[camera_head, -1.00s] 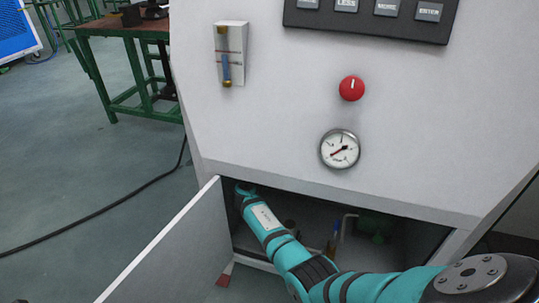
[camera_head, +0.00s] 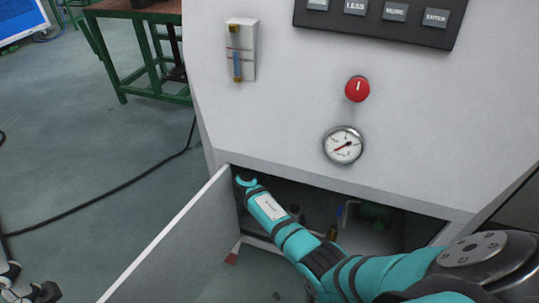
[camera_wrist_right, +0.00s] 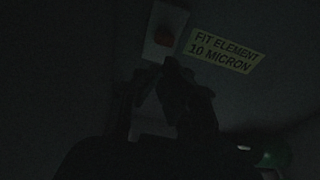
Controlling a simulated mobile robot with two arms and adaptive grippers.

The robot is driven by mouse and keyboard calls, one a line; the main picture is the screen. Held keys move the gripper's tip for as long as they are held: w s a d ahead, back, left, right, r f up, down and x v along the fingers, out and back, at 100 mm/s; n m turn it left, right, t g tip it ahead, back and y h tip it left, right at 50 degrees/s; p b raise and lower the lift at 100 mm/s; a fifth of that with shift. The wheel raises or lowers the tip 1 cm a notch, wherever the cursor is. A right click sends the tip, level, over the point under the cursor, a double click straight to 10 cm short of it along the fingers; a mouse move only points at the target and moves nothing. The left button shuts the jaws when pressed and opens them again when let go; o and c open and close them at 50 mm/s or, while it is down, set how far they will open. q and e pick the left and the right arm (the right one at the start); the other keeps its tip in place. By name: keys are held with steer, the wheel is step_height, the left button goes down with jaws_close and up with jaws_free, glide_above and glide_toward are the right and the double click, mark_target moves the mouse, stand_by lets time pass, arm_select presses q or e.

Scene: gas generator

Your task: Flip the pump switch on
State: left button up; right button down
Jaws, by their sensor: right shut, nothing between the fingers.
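In the head view my right arm reaches into the open lower cabinet (camera_head: 330,172), which hides that gripper and the switch. Part of my left gripper (camera_head: 30,283) shows at the bottom left corner; its jaws are unclear.
A yellow label (camera_wrist_right: 223,49) reads "FIT ELEMENT 10 MICRON" beside the switch. A green round part (camera_wrist_right: 272,152) is at the lower right. The open cabinet door (camera_head: 165,245) stands left of my arm. A gauge (camera_head: 343,145) and red knob (camera_head: 357,89) are above.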

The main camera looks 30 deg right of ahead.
steer(key=v, duration=0.4)
steer(key=shift+a, duration=0.1)
steer(key=shift+s, duration=0.15)
stand_by(0.3)
